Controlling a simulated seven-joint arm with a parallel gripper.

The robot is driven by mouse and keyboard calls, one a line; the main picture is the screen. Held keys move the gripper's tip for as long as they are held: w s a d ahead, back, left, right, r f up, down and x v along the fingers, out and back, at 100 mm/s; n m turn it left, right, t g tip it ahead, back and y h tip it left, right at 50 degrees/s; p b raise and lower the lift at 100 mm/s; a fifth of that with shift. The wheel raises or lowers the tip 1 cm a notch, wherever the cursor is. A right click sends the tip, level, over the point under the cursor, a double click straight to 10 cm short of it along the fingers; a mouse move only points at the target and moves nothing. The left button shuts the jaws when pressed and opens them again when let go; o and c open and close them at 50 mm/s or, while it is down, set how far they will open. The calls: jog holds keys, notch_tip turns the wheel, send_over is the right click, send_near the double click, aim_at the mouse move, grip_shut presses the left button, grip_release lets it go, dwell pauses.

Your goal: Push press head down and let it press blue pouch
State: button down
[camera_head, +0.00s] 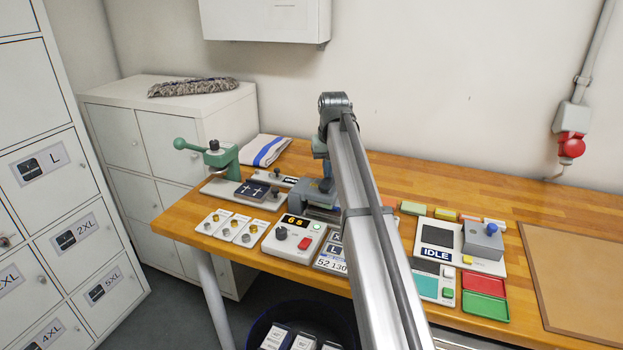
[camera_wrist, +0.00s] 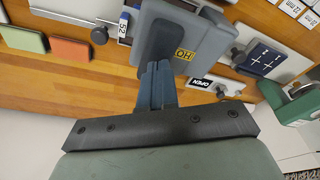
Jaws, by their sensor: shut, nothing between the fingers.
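The grey press head (camera_wrist: 212,42) with a yellow label reading "HO" fills the upper middle of the wrist view. In the head view the press (camera_head: 318,192) stands mid-table, partly hidden by my arm. My gripper (camera_wrist: 157,72) is shut and empty, its blue-grey fingertips overlapping the press head; I cannot tell whether they touch it. In the head view my gripper (camera_head: 320,148) is mostly hidden behind my arm, above the press. I cannot make out the blue pouch in either view. A small "OPEN" sign (camera_wrist: 202,83) is beside the press.
A control box (camera_head: 294,238) with a knob and red button stands in front of the press. A green lever tool (camera_head: 222,160) and a dark plate with white crosses (camera_head: 252,190) are left. An "IDLE" device (camera_head: 460,245) is right. The back right tabletop is mostly clear.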

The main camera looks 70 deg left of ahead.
notch_tip(320, 180, up, 13)
dwell(1.8)
dwell(0.5)
